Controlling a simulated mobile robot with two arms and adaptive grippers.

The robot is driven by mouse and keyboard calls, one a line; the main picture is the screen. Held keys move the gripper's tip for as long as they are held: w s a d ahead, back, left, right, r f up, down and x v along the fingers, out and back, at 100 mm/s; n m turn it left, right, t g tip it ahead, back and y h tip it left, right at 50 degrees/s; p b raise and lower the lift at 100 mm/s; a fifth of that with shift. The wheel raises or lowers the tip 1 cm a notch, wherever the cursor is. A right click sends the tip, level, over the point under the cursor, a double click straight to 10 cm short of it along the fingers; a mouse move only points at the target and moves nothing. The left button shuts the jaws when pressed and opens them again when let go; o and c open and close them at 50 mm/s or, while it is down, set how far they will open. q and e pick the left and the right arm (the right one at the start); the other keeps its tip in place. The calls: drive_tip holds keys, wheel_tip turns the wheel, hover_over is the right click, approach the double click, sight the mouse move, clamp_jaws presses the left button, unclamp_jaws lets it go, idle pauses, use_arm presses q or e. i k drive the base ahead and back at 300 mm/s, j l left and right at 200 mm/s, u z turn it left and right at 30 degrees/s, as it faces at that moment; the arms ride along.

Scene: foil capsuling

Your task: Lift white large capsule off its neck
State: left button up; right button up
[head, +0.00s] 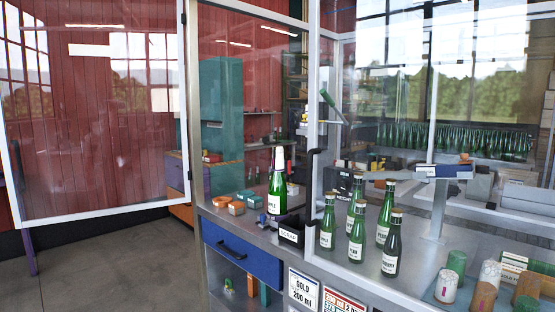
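A green bottle (278,195) with a white label stands upright on the counter, left of the middle of the head view. A white capsule (279,158) sits over its neck. Whether it is the large size cannot be told. Neither of my grippers shows in this view, and nothing is seen touching the capsule.
A black labelled bin (291,235) is just in front of the bottle. Several capless-white green bottles (356,236) stand to the right. Capsule stacks (489,274) are at the lower right. A glass door (100,110) stands open at left; a metal post (313,100) rises near the bottle.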

sight(278, 164)
drive_tip(key=i+j+z, duration=0.1)
drive_tip(key=z, duration=0.55)
drive_tip(key=i+j+z, duration=0.25)
drive_tip(key=j, duration=0.35)
drive_tip(key=i+j+z, duration=0.3)
drive_tip(key=j, duration=0.35)
drive_tip(key=i+j+z, duration=0.1)
drive_tip(key=j, duration=0.25)
drive_tip(key=i+j+z, duration=0.15)
drive_tip(key=j, duration=0.25)
drive_tip(key=i, duration=0.1)
